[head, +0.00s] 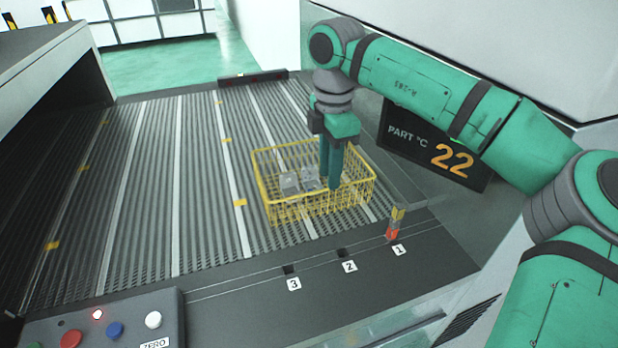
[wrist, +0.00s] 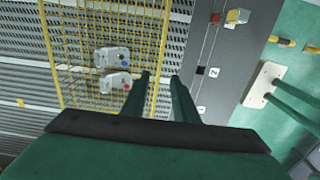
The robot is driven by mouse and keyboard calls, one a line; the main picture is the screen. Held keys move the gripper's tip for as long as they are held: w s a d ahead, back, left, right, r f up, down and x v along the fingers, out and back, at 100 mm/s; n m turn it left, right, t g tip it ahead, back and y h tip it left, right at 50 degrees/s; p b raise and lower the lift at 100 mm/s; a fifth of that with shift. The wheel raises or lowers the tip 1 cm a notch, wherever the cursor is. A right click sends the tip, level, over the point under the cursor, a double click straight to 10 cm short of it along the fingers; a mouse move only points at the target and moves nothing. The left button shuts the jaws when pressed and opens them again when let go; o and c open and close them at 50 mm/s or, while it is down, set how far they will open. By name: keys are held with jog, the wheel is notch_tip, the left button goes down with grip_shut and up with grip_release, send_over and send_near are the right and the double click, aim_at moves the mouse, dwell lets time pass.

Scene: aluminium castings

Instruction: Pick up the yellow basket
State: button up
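The yellow wire basket (head: 349,205) stands upright on the ribbed conveyor in the head view. It holds two grey castings (head: 290,183) (head: 311,179). In the wrist view the basket (wrist: 51,50) fills the upper left, and the castings (wrist: 112,57) (wrist: 114,82) show coloured dots. My gripper (head: 331,185) points down at the basket's near side. Its fingers (wrist: 161,77) are apart, with the near wall of the basket seen between them in the wrist view. I cannot tell whether either finger touches the wire.
A red and yellow peg (head: 393,225) stands by label 1 on the near rail. A button panel (head: 105,325) is at the lower left. A "PART 22" screen (head: 435,147) stands right of the basket. The conveyor left of the basket (head: 150,190) is clear.

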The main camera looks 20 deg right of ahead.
send_over(324, 214)
jog(key=f, duration=0.5)
jog(key=shift+w+d+f, duration=0.1)
jog(key=shift+d, duration=0.25)
jog(key=shift+w+a+f, duration=0.1)
jog(key=shift+a+f, duration=0.05)
jog(key=shift+f, duration=1.2)
jog(key=shift+a+f, duration=0.15)
jog(key=shift+f, duration=1.15)
jog(key=shift+r, duration=0.1)
grip_shut()
